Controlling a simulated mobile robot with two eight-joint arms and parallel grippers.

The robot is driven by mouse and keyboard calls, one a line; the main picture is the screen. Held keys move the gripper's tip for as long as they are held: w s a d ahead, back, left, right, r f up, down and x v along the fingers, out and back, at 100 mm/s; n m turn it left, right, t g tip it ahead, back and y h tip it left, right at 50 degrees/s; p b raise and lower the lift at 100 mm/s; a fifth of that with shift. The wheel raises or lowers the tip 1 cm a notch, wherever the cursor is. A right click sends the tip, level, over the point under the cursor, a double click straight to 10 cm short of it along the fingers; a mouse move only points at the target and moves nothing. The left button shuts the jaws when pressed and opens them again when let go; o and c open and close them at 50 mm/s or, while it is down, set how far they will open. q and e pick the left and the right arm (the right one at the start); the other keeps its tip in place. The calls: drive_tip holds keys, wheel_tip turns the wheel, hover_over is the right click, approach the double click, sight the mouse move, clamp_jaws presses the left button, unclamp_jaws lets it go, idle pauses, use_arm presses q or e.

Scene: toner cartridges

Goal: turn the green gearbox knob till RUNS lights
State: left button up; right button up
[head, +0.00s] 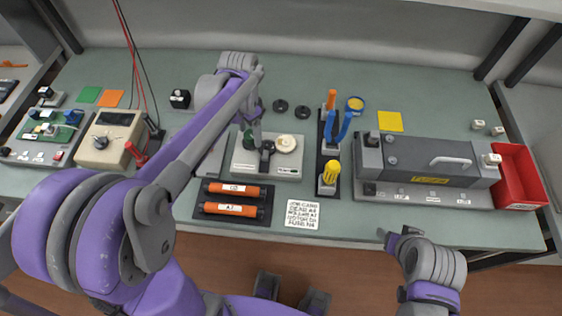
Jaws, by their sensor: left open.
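The gearbox unit (240,162) is a pale plate near the middle of the bench, with a green knob (249,139) at its left and a cream round part (286,143) at its right. My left gripper (257,135) is open and reaches down from behind, right at the green knob. I cannot tell whether its fingers touch the knob. A dark part beside it hides some of the plate. No lit RUNS sign can be made out; the small labels are unreadable. My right gripper (385,236) is by the bench's front edge, away from the gearbox; its jaws are unclear.
Two orange cartridges (232,190) lie in a dark tray in front. A tool rack (329,165) stands close on the right, then a grey machine (415,160) and red bin (518,172). A beige meter (108,138) stands left. Bench behind the gearbox is mostly clear.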

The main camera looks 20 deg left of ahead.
use_arm(q)
drive_tip(key=n, duration=0.4)
drive_tip(key=shift+n, duration=0.4)
drive_tip(key=n, duration=0.5)
drive_tip(key=shift+n, duration=0.4)
drive_tip(key=n, duration=0.5)
drive_tip(key=shift+n, duration=0.3)
drive_tip(key=n, duration=0.4)
drive_tip(key=shift+n, duration=0.3)
drive_tip(key=shift+c, duration=0.3)
